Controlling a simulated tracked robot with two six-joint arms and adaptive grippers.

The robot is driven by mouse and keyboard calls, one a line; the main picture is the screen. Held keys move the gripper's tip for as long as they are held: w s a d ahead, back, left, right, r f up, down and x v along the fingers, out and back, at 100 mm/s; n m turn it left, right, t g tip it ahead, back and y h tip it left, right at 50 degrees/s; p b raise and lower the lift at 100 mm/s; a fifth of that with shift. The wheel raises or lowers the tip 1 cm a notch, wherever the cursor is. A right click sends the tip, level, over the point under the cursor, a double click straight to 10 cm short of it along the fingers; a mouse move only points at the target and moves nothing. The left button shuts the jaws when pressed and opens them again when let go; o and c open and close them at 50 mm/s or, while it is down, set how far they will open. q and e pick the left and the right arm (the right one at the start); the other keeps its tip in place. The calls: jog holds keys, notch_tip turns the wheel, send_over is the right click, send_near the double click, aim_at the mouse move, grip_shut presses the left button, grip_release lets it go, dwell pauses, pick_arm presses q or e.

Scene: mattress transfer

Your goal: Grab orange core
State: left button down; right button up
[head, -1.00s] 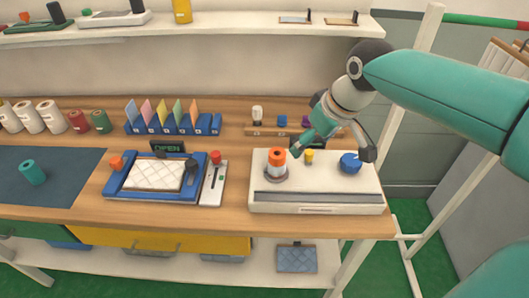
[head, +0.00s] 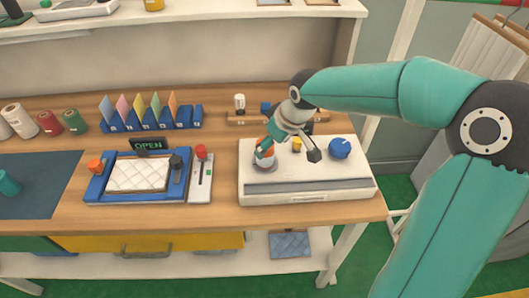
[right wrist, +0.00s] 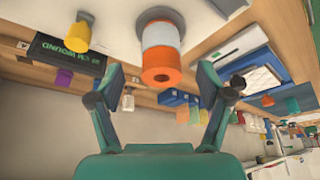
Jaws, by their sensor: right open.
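The orange core (head: 265,160) stands upright on a round grey base on the white machine (head: 308,191), partly covered by my right gripper in the head view. In the right wrist view the core (right wrist: 160,58) is an orange cylinder with a pale band and a hole in its end, centred in the gap between the fingers. My right gripper (head: 291,148) is open and close to the core, and its fingers (right wrist: 162,80) show on either side of it, apart from it. My left gripper is not in view.
A yellow knob (head: 297,144) and a blue knob (head: 340,148) sit on the machine right of the core. A blue tray (head: 95,189) with a white quilted pad and a panel with a red knob (head: 201,152) stand left. Colored cards (head: 140,107) stand behind.

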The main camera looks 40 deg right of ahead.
jog(key=shift+w+p+x, duration=0.2)
jog(key=shift+p+x, duration=0.15)
jog(key=shift+x, duration=1)
jog(key=shift+w+p+x, duration=0.15)
jog(key=shift+p+x, duration=0.2)
jog(key=shift+x, duration=0.95)
jog(key=shift+a+r, duration=0.1)
jog(key=shift+r, duration=0.05)
jog(key=shift+c, duration=0.3)
jog(key=c, duration=1.3)
jog(key=shift+r, duration=0.1)
